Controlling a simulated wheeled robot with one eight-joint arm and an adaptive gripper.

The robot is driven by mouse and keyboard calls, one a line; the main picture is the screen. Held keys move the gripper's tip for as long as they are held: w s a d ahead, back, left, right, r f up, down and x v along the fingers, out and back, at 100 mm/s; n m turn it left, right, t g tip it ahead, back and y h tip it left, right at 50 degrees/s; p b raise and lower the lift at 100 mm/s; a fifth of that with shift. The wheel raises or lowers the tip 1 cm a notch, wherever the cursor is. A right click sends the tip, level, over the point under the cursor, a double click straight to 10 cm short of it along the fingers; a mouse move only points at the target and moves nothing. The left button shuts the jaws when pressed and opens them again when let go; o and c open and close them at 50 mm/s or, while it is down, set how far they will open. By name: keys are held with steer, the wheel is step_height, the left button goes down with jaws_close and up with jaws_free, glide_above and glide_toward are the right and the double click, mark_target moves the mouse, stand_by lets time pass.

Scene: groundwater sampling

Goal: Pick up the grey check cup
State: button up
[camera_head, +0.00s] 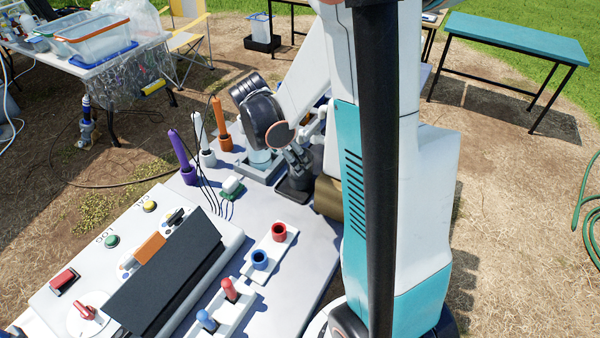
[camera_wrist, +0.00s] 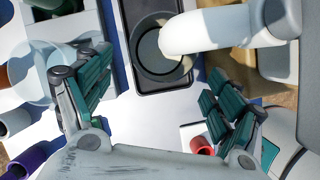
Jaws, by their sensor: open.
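The grey check cup (camera_wrist: 146,52) stands in a dark tray, at the top middle of the wrist view. A white curved spout (camera_wrist: 215,30) reaches over it and hides part of its rim. My gripper (camera_wrist: 157,80) is open and empty, its two fingers apart on either side below the cup in that view. No finger touches the cup that I can see.
A clear round vessel (camera_wrist: 45,72) is close beside the left finger. Purple (camera_head: 181,152), white and orange probes stand left of the gripper. A red holder (camera_head: 279,232) and a blue holder (camera_head: 260,259) sit in front. A khaki cylinder (camera_head: 328,198) is to the right.

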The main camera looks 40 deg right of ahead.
mark_target(299, 161)
steer(key=b+x, duration=0.1)
steer(key=x, duration=0.1)
steer(key=d+b+x, duration=0.1)
steer(key=x, duration=0.2)
steer(key=shift+d+f, duration=0.1)
steer(key=shift+c, duration=0.6)
steer(key=c, duration=1.1)
